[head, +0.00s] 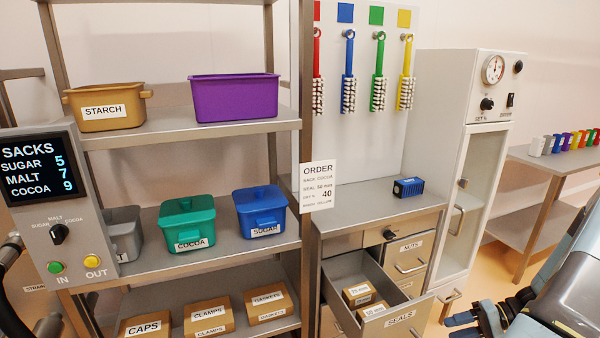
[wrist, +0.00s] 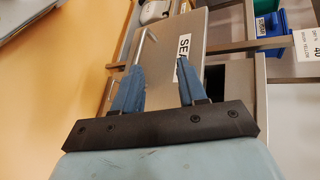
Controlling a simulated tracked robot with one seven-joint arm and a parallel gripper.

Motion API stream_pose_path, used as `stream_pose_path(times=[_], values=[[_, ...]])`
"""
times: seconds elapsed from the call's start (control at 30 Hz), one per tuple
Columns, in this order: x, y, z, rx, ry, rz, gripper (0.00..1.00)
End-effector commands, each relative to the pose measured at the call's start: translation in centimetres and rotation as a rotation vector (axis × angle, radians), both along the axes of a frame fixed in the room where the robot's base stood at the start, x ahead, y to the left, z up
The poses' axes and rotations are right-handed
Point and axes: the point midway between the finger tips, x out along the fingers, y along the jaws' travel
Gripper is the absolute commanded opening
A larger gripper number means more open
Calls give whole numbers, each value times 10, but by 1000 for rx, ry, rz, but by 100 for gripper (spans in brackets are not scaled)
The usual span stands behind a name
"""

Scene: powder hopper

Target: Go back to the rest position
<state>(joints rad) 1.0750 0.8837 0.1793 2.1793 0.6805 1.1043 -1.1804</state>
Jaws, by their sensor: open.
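My gripper (head: 452,326) is at the lower right of the head view, low and to the right of the open SEALS drawer (head: 395,322). Only its blue fingers and part of my arm show there. In the wrist view my gripper (wrist: 158,72) has its two blue fingers spread apart with nothing between them. The drawer front with its SEALS label (wrist: 184,46) lies beyond the fingertips. I cannot tell the exact gap between the fingers and the drawer.
The drawer is pulled out and holds several small labelled boxes (head: 357,295). A dark blue block (head: 408,187) lies on the counter above. A white cabinet (head: 440,150) stands behind my arm. Shelves with bins (head: 187,222) are at the left. Orange floor is open at the right.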

Motion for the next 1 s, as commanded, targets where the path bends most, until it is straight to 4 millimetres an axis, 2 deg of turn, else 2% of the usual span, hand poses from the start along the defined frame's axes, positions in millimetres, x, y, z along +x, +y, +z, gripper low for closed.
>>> stream_pose_path(times=[0.03,0.47,1.0], values=[[4,2,13,-36,8,28,42],[23,32,103,-310,77,192,42],[25,88,213,-666,61,290,42]])
